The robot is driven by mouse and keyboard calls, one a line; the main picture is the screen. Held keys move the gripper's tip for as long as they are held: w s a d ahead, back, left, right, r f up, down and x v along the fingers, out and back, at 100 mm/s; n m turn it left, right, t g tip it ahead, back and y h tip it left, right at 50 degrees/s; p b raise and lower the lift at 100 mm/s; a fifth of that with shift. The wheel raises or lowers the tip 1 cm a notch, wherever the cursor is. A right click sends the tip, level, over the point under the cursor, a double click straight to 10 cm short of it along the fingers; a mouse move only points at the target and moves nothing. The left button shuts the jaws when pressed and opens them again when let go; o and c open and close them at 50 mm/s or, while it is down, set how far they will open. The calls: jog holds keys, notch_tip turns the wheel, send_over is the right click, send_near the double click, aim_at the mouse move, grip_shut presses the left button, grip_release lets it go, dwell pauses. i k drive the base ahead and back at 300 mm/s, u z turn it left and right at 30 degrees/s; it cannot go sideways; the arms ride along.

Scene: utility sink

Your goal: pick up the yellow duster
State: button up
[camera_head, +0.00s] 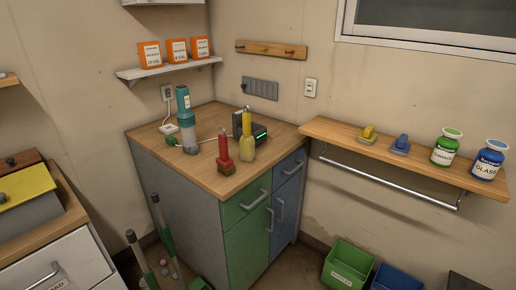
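A yellow bottle-shaped item (247,147) stands upright on the wooden top of the corner cabinet, right of a similar red one (224,157). A small yellow item with a raised grip (368,133) sits on the wooden wall shelf at right, beside a similar blue one (401,144). I cannot tell for certain which yellow item is the duster. My gripper is not in view.
A teal and grey device (185,118) and a dark box with a green light (258,131) stand on the cabinet top (205,174). Labelled green (446,149) and blue (488,161) jars stand on the right shelf. Green (347,265) and blue bins sit below.

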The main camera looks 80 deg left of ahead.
aim_at(247, 142)
jog(key=z, duration=0.15)
jog(key=i, duration=0.15)
jog(key=u, duration=2.85)
jog(key=i, duration=1.65)
jog(key=z, duration=0.15)
jog(key=k, duration=0.9)
jog(key=u, duration=0.2)
jog(key=i, duration=0.4)
jog(key=z, duration=0.1)
